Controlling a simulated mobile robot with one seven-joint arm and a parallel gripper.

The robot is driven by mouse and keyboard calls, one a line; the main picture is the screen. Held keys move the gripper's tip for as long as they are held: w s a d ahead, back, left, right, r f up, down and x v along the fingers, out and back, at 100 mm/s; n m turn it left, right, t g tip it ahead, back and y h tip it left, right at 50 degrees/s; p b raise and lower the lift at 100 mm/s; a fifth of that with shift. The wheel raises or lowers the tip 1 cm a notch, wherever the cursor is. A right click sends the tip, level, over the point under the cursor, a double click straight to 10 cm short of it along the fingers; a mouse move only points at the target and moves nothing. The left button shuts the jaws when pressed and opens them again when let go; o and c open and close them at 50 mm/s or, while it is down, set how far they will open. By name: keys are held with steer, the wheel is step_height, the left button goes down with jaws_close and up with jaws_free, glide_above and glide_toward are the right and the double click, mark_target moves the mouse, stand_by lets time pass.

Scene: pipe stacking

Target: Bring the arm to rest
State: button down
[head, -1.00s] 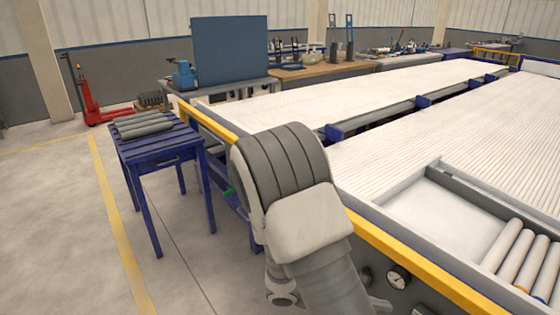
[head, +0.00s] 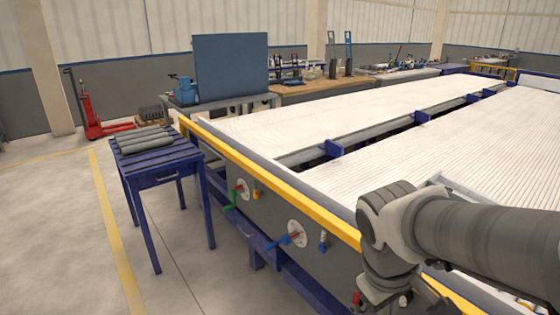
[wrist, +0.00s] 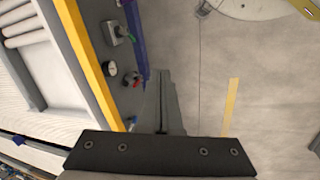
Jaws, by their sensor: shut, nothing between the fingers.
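My arm (head: 440,230) reaches in from the right edge of the head view, bent down at the front edge of the large machine. My gripper (wrist: 163,76) shows in the wrist view with its fingers together and nothing between them. It points down past the machine's side, above open floor. In the head view the arm's end runs low, toward the bottom edge, and the fingertips cannot be made out.
Several grey pipes (head: 146,139) lie on a blue table (head: 160,168) at left. The machine's yellow rail (head: 280,190) and side valves (head: 297,232) are close to the arm. Several pipes (wrist: 22,26) lie in the machine's tray. Floor at left (head: 60,240) is clear.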

step_height(320, 180, up, 19)
steer(key=s+a+m+t+y+p, duration=0.2)
steer(key=m+t+p, duration=0.2)
steer(key=p, duration=0.8)
steer(key=shift+s+a+m, duration=0.4)
steer(key=shift+r, duration=0.1)
